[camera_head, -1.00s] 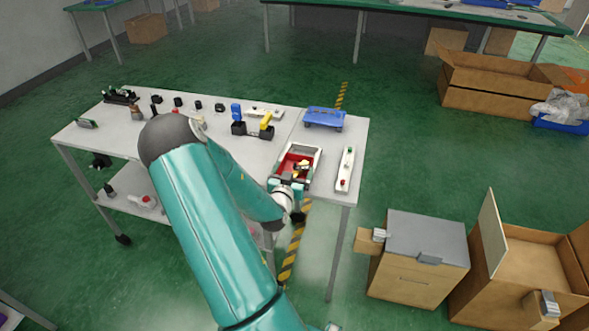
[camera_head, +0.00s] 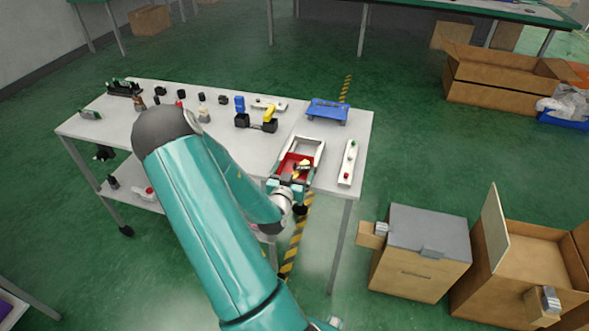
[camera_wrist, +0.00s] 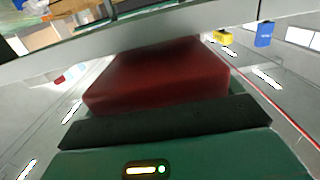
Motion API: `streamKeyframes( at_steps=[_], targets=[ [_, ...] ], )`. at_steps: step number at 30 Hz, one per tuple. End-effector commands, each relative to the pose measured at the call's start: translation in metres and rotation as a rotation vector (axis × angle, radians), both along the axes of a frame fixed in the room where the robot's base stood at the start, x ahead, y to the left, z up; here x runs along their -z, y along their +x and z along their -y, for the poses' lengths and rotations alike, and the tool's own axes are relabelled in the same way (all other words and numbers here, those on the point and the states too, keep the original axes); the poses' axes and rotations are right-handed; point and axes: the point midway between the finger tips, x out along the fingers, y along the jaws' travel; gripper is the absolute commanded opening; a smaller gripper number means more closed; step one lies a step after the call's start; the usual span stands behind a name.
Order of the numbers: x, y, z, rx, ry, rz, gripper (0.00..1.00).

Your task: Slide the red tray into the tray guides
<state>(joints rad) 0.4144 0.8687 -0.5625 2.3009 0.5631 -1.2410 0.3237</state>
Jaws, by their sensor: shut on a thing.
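The red tray (camera_head: 291,162) sits at the near end of the white tray guides (camera_head: 320,150) on the right part of the table. The far part of the guides shows a pale, empty floor. My gripper (camera_head: 289,181) is shut on the near side of the red tray. In the wrist view the red tray (camera_wrist: 160,75) fills the middle, right beyond my dark gripper edge (camera_wrist: 165,122). The exact finger contact is hidden.
A white fixture with green and red knobs (camera_head: 347,163) stands close right of the guides. A blue cart-like tray (camera_head: 327,110) sits behind. The table's front edge is close to my gripper.

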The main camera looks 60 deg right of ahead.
Motion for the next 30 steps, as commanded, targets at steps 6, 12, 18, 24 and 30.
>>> streamKeyframes(
  at_steps=[6, 12, 18, 24, 30],
  targets=[
    [-0.0005, -0.0012, -0.0073, 0.0, -0.001, 0.0, 0.66],
    [-0.0005, -0.0013, -0.0083, 0.0, -0.001, 0.0, 0.66],
    [-0.0004, -0.0013, -0.0082, 0.0, -0.001, 0.0, 0.66],
    [-0.0003, -0.0015, -0.0082, 0.0, -0.001, 0.0, 0.66],
    [-0.0003, -0.0016, -0.0081, 0.0, -0.001, 0.0, 0.66]
  ],
)
